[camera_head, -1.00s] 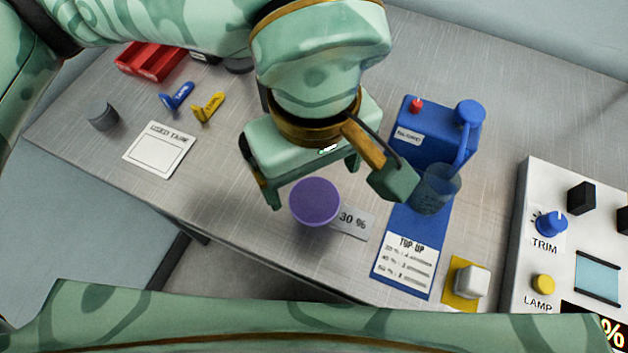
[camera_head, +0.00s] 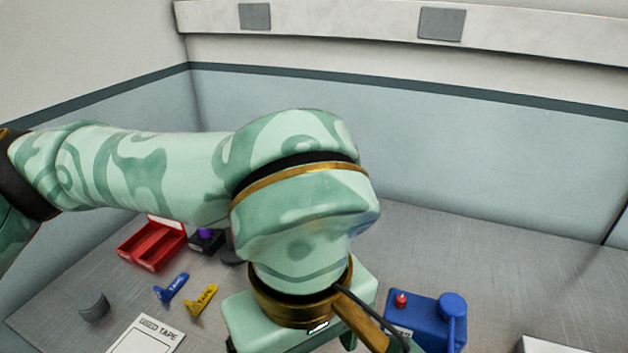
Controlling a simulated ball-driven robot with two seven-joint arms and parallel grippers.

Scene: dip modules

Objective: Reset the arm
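My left arm comes in from the left across the middle of the view. Its gripper (camera_head: 291,335) hangs over the bench at the bottom edge. The upper parts of its fingers show far apart, so it looks open; the fingertips are cut off below the picture. Whether anything lies beneath it is hidden. My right gripper is not in view.
On the bench (camera_head: 480,235) stand a red bin (camera_head: 150,244), a blue tape tag (camera_head: 172,287), a yellow tape tag (camera_head: 201,300), a used-tape card (camera_head: 146,338), a grey curved piece (camera_head: 95,308) and a blue dispenser (camera_head: 428,318). Walls (camera_head: 450,140) close the back.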

